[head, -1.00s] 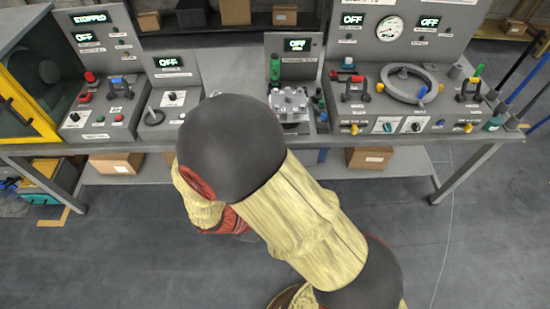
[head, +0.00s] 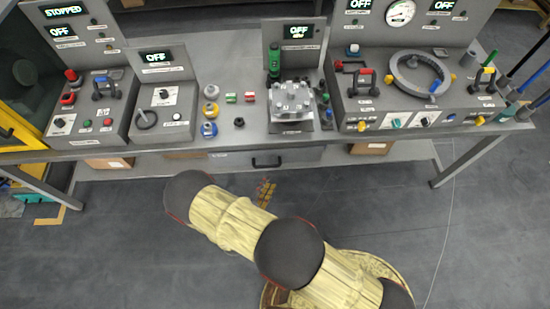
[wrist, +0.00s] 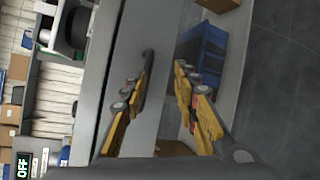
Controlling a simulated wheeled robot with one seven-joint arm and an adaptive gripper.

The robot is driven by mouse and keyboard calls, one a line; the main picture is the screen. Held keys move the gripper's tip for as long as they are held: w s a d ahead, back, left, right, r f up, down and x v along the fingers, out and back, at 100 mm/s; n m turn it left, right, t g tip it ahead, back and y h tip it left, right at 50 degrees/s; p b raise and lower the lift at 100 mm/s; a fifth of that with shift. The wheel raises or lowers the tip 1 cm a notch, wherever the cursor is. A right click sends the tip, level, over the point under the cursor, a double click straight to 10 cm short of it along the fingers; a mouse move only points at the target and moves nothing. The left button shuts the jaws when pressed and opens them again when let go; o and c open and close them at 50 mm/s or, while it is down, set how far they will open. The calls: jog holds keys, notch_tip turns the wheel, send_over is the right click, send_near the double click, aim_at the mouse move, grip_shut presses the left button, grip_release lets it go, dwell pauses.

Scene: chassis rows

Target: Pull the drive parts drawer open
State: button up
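The drive parts drawer (head: 300,156) is under the middle of the bench, with a dark bar handle (head: 267,163) on its grey front. It looks shut, flush under the worktop. My gripper (head: 266,187) is just below and in front of the handle in the head view, partly hidden by my arm. In the wrist view my gripper (wrist: 159,80) has its yellow fingers spread apart with nothing between them. The dark handle (wrist: 149,58) stands beyond the left finger, partly covered by it; I cannot tell whether they touch.
The bench worktop (head: 240,145) runs above the drawer, with control panels and a metal fixture (head: 292,98) on it. A lower shelf holds cardboard boxes (head: 372,148); a blue bin (wrist: 208,50) shows in the wrist view. The floor (head: 120,250) in front is clear.

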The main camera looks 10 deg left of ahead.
aim_at(267, 166)
jog(key=shift+w+a+f+m+t+y+b, duration=0.15)
jog(key=shift+w+a+m+y, duration=0.2)
jog(key=shift+w, duration=1.1)
jog(key=shift+w+a+m+t+y+b, duration=0.15)
jog(key=shift+w+m, duration=0.3)
jog(key=shift+w, duration=1)
jog(key=shift+w+a+f+m+t+y+b, duration=0.15)
jog(key=shift+w+m, duration=0.25)
jog(key=shift+w, duration=1.05)
jog(key=shift+r, duration=0.1)
jog(key=shift+c, duration=1)
grip_shut()
